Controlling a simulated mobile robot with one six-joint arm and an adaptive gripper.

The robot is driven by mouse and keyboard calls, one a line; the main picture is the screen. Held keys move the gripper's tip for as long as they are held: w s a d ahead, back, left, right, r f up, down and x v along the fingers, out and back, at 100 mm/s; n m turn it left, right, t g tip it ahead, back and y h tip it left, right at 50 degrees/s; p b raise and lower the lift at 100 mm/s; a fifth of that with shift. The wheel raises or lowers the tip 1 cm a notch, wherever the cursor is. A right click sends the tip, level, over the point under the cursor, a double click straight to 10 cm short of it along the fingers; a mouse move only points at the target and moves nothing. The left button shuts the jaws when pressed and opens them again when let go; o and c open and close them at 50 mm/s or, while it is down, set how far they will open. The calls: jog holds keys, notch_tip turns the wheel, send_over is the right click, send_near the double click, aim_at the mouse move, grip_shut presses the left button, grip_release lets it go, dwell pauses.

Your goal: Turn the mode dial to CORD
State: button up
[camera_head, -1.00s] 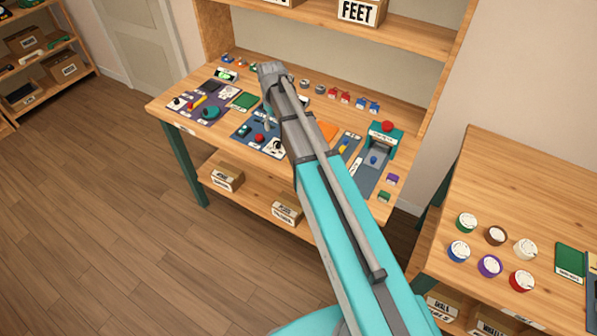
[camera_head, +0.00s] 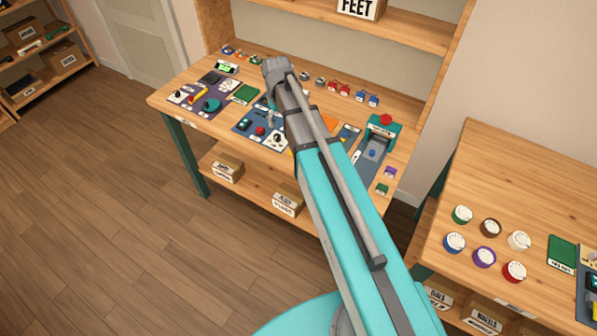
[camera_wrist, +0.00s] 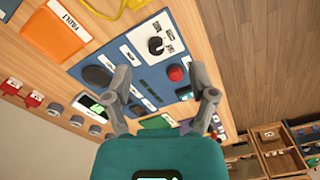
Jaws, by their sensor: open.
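The mode dial, a black knob with a white mark on a white plate (camera_wrist: 156,45), sits on the blue panel (camera_wrist: 147,72) in the wrist view. In the head view my gripper (camera_head: 271,116) is partly hidden behind my arm.
A black round part (camera_wrist: 97,76) lies near the left finger. An orange tray labelled FAULT (camera_wrist: 55,35) is at upper left. The teal press (camera_head: 384,128) stands at the bench's right.

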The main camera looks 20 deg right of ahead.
jog(key=s+d+f+m+b, duration=0.1)
jog(key=s+f+m+b, duration=0.2)
jog(key=s, duration=1.4)
notch_tip(320, 180, down, 3)
jog(key=b, duration=0.2)
jog(key=shift+b, duration=0.3)
jog(key=shift+s+d, duration=0.1)
